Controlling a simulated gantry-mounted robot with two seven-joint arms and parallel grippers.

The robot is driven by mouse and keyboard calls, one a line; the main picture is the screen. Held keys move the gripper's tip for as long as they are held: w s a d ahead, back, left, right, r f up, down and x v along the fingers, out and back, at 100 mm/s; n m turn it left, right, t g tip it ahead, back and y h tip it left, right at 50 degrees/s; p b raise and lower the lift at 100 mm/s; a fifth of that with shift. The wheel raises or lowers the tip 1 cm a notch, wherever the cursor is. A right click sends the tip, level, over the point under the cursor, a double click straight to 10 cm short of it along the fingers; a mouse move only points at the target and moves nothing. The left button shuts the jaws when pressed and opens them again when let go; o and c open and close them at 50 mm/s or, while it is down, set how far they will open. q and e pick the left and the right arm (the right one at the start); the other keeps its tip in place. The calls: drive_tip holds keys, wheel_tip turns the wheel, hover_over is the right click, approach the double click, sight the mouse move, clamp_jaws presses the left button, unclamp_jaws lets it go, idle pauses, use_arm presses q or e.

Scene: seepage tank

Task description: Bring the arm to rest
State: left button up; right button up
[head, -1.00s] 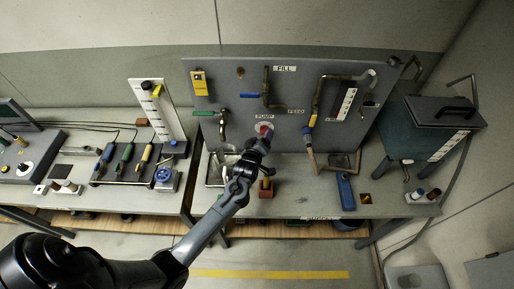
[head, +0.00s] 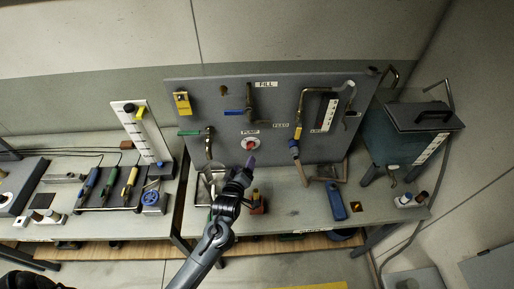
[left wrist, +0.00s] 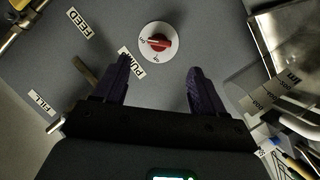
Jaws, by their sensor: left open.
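My left arm comes up from the bottom of the head view. Its gripper (head: 249,164) is in front of the grey panel (head: 300,83), just below the red pump knob (head: 251,143). In the left wrist view the gripper (left wrist: 160,80) has its two dark purple fingers wide apart, with nothing between them. The red knob (left wrist: 157,43) on its white dial lies beyond the fingertips, apart from them. My right gripper is in neither view.
A blue device (head: 336,201) lies to the right. A lidded tank (head: 398,142) stands at far right. The floor in front is open.

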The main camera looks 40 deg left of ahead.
use_arm(q)
drive_tip(key=s+d+f+m+g+h, duration=0.1)
drive_tip(key=s+d+f+m+h, duration=0.15)
drive_tip(key=s+f, duration=0.4)
drive_tip(key=s+d+r+m+g+h, duration=0.2)
drive_tip(key=s+d+r+m+g, duration=0.15)
drive_tip(key=s+d+m, duration=0.45)
drive_tip(key=s+d+r+m+g+h, duration=0.2)
drive_tip(key=s+d+m+g, duration=0.25)
drive_tip(key=s, duration=0.65)
wheel_tip(320, 180, up, 15)
drive_tip(key=s+a+m+g+p, duration=0.1)
drive_tip(key=p, duration=1.4)
drive_tip(key=shift+s+f, duration=0.2)
drive_tip(key=shift+s, duration=0.05)
